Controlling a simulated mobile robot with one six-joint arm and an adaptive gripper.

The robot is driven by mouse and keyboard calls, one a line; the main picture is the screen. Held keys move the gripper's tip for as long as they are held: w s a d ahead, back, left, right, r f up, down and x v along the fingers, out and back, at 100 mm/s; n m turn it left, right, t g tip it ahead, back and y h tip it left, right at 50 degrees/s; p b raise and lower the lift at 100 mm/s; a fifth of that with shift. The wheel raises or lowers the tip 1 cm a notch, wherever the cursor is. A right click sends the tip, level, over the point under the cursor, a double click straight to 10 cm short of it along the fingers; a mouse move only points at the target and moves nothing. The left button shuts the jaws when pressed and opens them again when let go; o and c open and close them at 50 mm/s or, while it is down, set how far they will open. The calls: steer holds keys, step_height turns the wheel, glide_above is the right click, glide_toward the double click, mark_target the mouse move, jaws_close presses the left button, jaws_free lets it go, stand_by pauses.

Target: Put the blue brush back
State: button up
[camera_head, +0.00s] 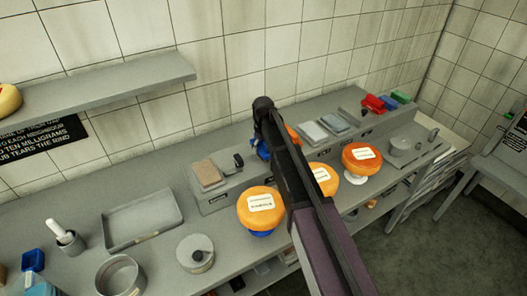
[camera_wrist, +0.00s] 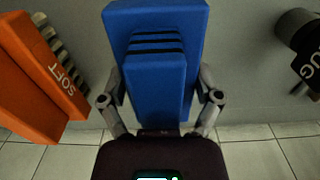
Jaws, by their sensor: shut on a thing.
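The blue brush (camera_wrist: 155,22) fills the middle of the wrist view, a blue block with dark stripes. The fingers of my gripper (camera_wrist: 160,95) are on both sides of it and shut on it. In the head view the blue brush (camera_head: 262,151) shows as a small blue patch beside the end of my arm, above the back ledge; my arm hides most of the area. An orange brush marked SOFT (camera_wrist: 42,85) is left of the blue brush in the wrist view, apart from it. Its orange body (camera_head: 292,132) shows just right of my arm in the head view.
A dark round object (camera_wrist: 295,28) is at the right in the wrist view. Red (camera_head: 373,103) and green (camera_head: 401,96) items sit at the back right. A grey tray (camera_head: 143,248) lies left.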

steer(key=shift+f, duration=0.2)
stand_by(0.3)
steer(key=o, duration=0.8)
steer(key=shift+r, duration=0.2)
step_height(320, 180, up, 12)
steer(key=p, duration=1.2)
stand_by(0.4)
steer(key=s+d+m, duration=0.2)
steer(key=s+d, duration=0.5)
steer(key=s, duration=0.1)
steer(key=s+d+m, duration=0.2)
steer(key=s+d, duration=0.6)
steer(key=s, duration=0.1)
steer(key=s+d+m, duration=0.2)
steer(key=s+d, duration=0.6)
steer(key=s, duration=0.1)
steer(key=shift+d+m, duration=0.1)
steer(key=shift+m, duration=0.3)
